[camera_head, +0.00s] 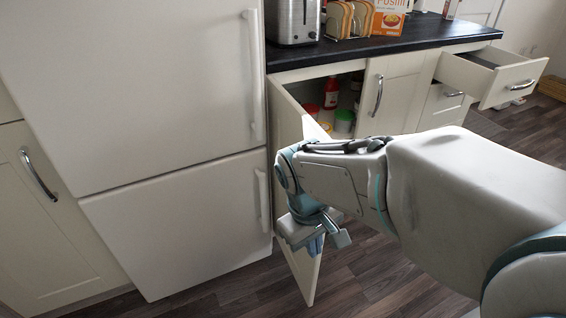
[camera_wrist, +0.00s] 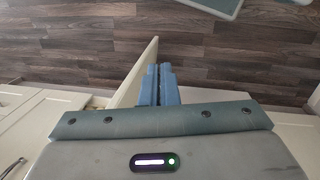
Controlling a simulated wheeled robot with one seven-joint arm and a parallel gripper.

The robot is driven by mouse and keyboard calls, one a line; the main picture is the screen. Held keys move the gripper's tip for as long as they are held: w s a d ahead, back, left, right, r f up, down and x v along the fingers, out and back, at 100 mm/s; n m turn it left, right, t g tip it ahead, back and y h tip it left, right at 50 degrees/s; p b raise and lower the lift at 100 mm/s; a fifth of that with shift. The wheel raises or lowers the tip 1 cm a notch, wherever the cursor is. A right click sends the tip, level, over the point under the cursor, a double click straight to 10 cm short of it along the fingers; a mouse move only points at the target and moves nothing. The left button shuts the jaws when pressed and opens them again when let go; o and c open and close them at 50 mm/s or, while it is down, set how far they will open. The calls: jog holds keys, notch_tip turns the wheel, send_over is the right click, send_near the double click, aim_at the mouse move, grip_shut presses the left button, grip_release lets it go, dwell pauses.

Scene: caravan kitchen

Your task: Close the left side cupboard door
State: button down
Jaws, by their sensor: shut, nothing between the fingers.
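The left side cupboard door (camera_head: 289,117) stands open in the head view, swung out from the counter next to the fridge. Its lower part (camera_head: 304,272) shows below my gripper. My gripper (camera_head: 316,243) is shut and empty, low in front of the door; my arm hides part of the door. In the wrist view the door (camera_wrist: 136,75) is a pale slanted panel just left of my shut blue fingers (camera_wrist: 160,84). I cannot tell whether the fingers touch it. The open cupboard (camera_head: 333,97) holds a red bottle (camera_head: 331,92) and several tubs.
A tall white fridge (camera_head: 165,110) stands directly left of the door. A drawer (camera_head: 497,78) is pulled out at the right end of the counter (camera_head: 400,42). A toaster (camera_head: 293,20) stands on the counter. The wooden floor (camera_head: 350,285) around the door is clear.

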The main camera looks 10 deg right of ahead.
jog(key=w+a+r+n+t+h+p, duration=0.1)
jog(key=w+a+r+n+h+p, duration=0.2)
jog(key=n, duration=0.5)
jog(key=w+a+r+n+t+h+p, duration=0.1)
jog(key=w+a+r+n+h, duration=0.1)
jog(key=w+a+n+h, duration=0.5)
jog(key=d+f+y+b, duration=0.2)
jog(key=d+f+b, duration=0.2)
jog(key=d, duration=0.8)
jog(key=shift+w+f+n, duration=0.2)
jog(key=shift+f+n, duration=0.2)
jog(key=shift+f, duration=0.75)
jog(key=shift+d, duration=0.15)
